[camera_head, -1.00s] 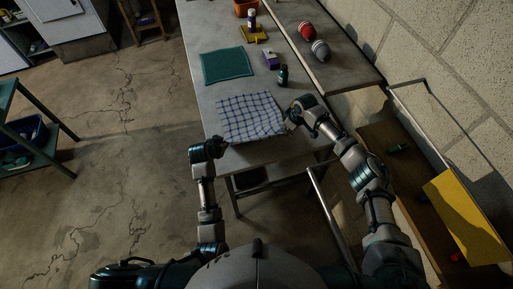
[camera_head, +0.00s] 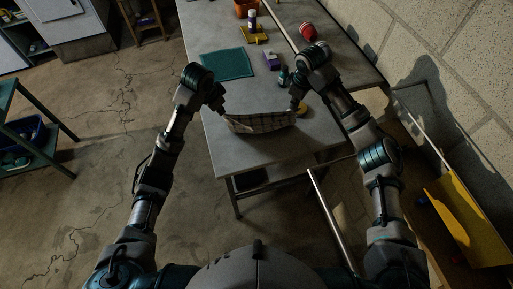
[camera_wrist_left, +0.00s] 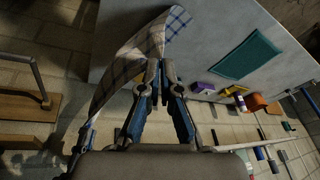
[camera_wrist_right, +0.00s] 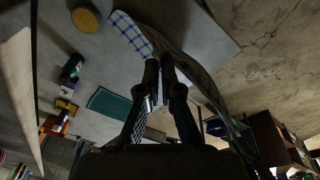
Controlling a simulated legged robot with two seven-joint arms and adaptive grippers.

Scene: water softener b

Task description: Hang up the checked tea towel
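The blue-and-white checked tea towel (camera_head: 262,123) is stretched between my two grippers above the near end of the workbench. My left gripper (camera_head: 221,110) is at its left upper end. In the left wrist view the fingertips (camera_wrist_left: 152,66) are together on the towel (camera_wrist_left: 120,80). My right gripper (camera_head: 293,104) is at its right upper end. In the right wrist view the fingertips (camera_wrist_right: 160,62) are closed at the towel's edge (camera_wrist_right: 132,30). The towel's lower part is mostly hidden in the head view. A metal bar (camera_head: 330,215) runs at the bench's near right.
A teal cloth (camera_head: 227,64), a purple box (camera_head: 271,61) and a dark bottle (camera_head: 283,76) are on the bench. A round yellow thing (camera_head: 303,130) lies near the right gripper. A wall-side metal rail (camera_head: 410,120) and yellow panel (camera_head: 468,212) are at right.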

